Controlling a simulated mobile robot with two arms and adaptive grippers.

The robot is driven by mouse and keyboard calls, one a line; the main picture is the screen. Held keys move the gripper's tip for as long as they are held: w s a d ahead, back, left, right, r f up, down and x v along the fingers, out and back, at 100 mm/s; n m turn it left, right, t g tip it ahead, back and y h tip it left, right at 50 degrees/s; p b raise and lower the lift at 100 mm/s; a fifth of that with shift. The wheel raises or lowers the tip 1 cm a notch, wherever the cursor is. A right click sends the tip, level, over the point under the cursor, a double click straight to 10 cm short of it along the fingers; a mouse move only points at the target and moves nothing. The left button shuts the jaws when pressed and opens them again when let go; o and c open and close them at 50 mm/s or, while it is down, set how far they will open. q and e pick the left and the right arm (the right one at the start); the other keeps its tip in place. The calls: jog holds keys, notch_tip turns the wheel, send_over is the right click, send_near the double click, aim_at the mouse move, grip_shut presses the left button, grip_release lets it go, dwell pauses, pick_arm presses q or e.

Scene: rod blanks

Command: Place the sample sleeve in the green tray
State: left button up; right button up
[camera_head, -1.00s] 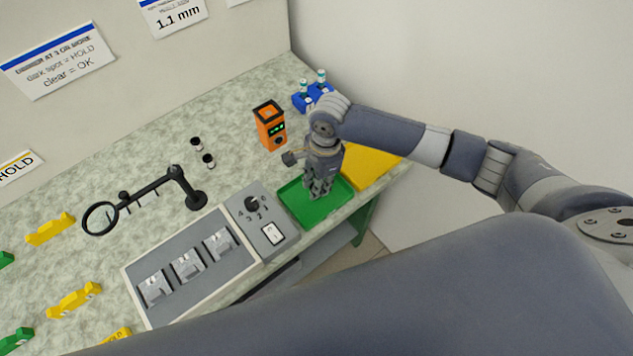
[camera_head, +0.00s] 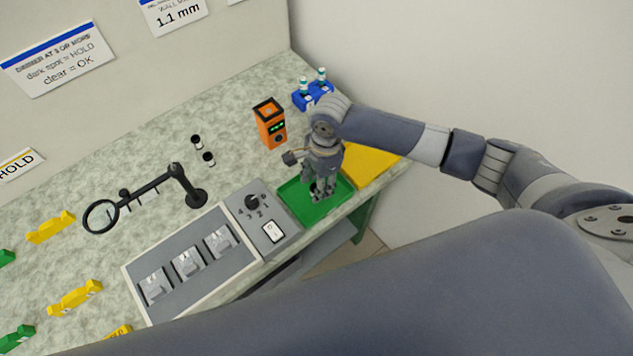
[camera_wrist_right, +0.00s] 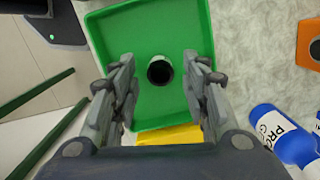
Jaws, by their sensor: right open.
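The sample sleeve (camera_wrist_right: 160,71), a short dark tube with a pale rim, is seen end-on over the floor of the green tray (camera_wrist_right: 110,38) in the right wrist view. It appears to stand upright there. My right gripper (camera_wrist_right: 160,88) is open, with a finger on each side of the sleeve and gaps between. In the head view my right gripper (camera_head: 322,195) points down into the green tray (camera_head: 340,203), and the sleeve is mostly hidden by the fingers. My left gripper is not in view.
A yellow tray (camera_head: 371,164) adjoins the green one at right. An orange device (camera_head: 269,124) and a blue vial holder (camera_head: 313,96) stand behind.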

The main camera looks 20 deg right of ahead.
notch_tip(320, 180, up, 12)
jog(key=d, duration=0.1)
jog(key=shift+d+f+b, duration=0.15)
jog(key=shift+d+b, duration=0.05)
jog(key=shift+b, duration=0.25)
jog(key=shift+w, duration=0.1)
